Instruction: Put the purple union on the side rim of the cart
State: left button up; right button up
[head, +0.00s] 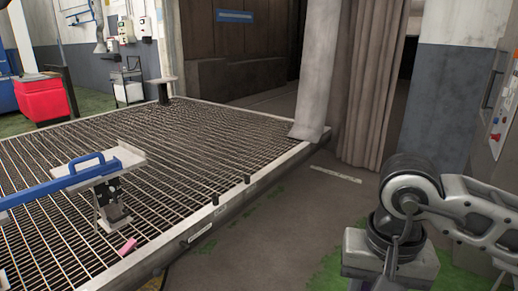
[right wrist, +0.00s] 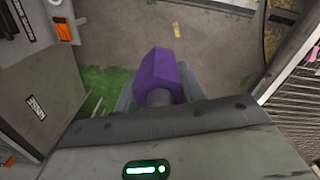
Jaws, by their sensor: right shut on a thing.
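The purple union (right wrist: 162,72) shows in the right wrist view as a faceted purple piece with a dark round part at its near end. My right gripper (right wrist: 160,92) is shut on it; the grey jaws show partly beside and below it. The union is held above the floor, to the left of the cart in that view. The cart (head: 236,200) is a wide grated platform with a pale metal side rim, filling the left of the head view. In the head view my right arm is at the right, apart from the rim, and the union is hidden. My left gripper is not in view.
Small dark stubs stand along the rim. A curtain (head: 370,90) hangs behind. A grey cabinet (head: 500,110) stands at the right. Open floor lies between rim and arm.

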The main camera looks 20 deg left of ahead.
aim_at(90, 274)
jog(key=u, duration=0.6)
jog(key=i, duration=1.75)
jog(key=u, duration=2.15)
jog(key=i, duration=1.05)
jog(key=u, duration=0.8)
